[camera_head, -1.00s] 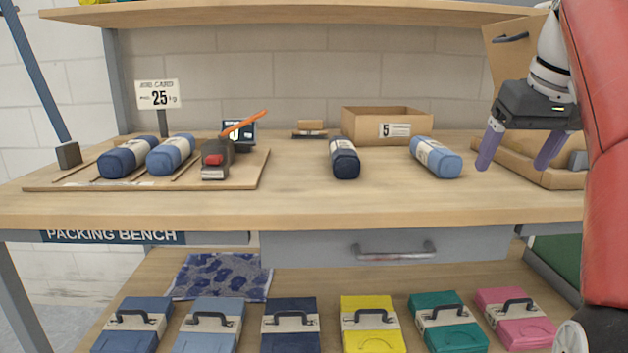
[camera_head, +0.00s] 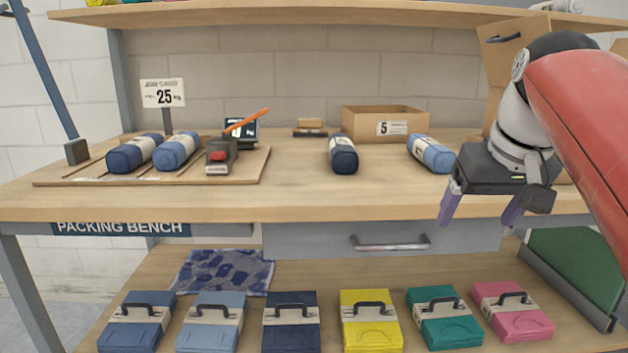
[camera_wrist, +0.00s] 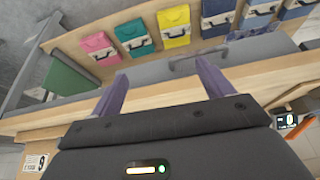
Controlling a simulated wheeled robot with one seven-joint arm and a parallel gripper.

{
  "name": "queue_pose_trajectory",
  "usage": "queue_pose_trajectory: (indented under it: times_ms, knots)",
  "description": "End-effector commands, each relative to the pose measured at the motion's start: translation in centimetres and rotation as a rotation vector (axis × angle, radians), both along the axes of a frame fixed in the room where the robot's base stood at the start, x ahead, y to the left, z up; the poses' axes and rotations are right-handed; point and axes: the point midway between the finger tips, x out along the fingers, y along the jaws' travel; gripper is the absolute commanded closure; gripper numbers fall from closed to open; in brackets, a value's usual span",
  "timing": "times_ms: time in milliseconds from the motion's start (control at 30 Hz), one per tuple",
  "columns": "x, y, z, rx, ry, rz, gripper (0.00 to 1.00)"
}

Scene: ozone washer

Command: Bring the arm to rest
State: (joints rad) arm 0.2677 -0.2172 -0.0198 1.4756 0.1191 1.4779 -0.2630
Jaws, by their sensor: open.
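My gripper (camera_head: 481,208) hangs at the right in the head view, in front of the bench top's front edge. Its two purple fingers point down and are spread apart, with nothing between them. My red and white arm reaches in from the right edge. In the wrist view, my gripper's fingers (camera_wrist: 162,88) also stand apart and empty, with the bench edge and the lower shelf beyond them.
The bench top (camera_head: 300,195) bears several blue rolls, a cardboard box (camera_head: 365,125) and a wooden board (camera_head: 215,178). A drawer handle (camera_head: 390,243) sticks out below. Several coloured cases, one yellow (camera_head: 370,328), stand on the lower shelf. The bench's front middle is clear.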

Motion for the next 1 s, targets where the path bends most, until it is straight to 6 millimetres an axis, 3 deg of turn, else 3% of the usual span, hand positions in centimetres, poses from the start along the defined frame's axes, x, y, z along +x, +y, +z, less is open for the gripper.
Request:
queue_pose_trajectory:
  times_ms: [200, 400, 500, 700, 1000]
  knots:
    - [-4.8, 4.2, -8.2, -0.003, -0.024, -0.003, 0.21]
    - [-9.6, 6.7, -16.9, -0.010, -0.051, 0.002, 0.21]
    - [-11.4, 7.4, -20.2, -0.011, -0.062, 0.006, 0.21]
    - [-12.9, 7.8, -23.3, -0.012, -0.071, 0.010, 0.21]
    - [-13.0, 7.8, -23.5, -0.011, -0.069, 0.009, 0.21]
